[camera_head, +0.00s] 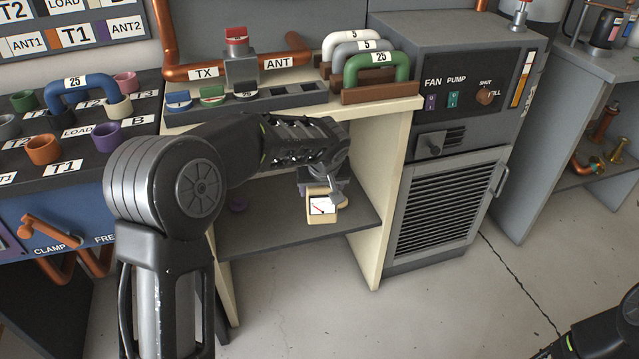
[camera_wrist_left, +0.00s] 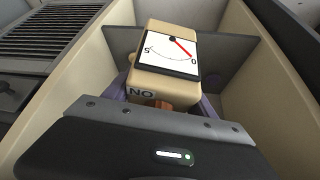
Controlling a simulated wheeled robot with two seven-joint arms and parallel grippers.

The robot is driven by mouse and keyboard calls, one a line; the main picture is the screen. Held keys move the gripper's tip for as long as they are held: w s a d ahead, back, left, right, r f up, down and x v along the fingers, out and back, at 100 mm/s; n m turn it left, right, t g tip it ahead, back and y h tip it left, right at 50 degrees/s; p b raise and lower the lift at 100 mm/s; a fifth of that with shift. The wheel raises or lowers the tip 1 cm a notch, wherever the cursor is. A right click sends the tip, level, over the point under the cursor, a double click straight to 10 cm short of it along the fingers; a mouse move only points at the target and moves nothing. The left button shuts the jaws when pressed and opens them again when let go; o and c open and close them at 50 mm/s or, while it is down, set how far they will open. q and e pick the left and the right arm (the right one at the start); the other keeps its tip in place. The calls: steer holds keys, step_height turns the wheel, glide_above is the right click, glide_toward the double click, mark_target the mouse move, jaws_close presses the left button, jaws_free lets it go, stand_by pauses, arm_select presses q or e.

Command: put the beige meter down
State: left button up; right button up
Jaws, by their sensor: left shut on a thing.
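The beige meter (camera_head: 322,206) has a white dial with a red needle and sits at the front of the lower shelf's opening in the head view. In the left wrist view the meter (camera_wrist_left: 166,62) shows its dial and a "NO" label, close in front of the gripper body. My left gripper (camera_head: 326,188) is shut on the meter, reaching in below the bench top. Its fingertips are mostly hidden by the meter and the wrist. I cannot tell whether the meter touches the dark shelf (camera_head: 270,230). My right arm shows only at the lower right corner; its gripper is out of view.
Cream side panels (camera_head: 385,190) bound the shelf bay. Above are the bench top with colored discs and handled blocks (camera_head: 376,68). The grey fan and pump cabinet (camera_head: 455,130) stands at right.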

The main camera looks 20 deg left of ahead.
arm_select(q)
steer(key=s+d+r+m+p, duration=0.1)
steer(key=s+r+p, duration=0.2)
steer(key=r+p, duration=0.3)
steer(key=s+d+r+m+h+p, duration=0.1)
steer(key=s+d+r+m+p, duration=0.1)
steer(key=s+r+p, duration=0.2)
steer(key=s+d+r+m+t+h+p, duration=0.1)
steer(key=s+r+p, duration=0.3)
steer(key=r+p, duration=0.6)
step_height(320, 180, up, 4)
steer(key=shift+d+f+m, duration=0.1)
steer(key=shift+d+m, duration=0.4)
steer(key=shift+m, duration=0.1)
steer(key=shift+w, duration=0.15)
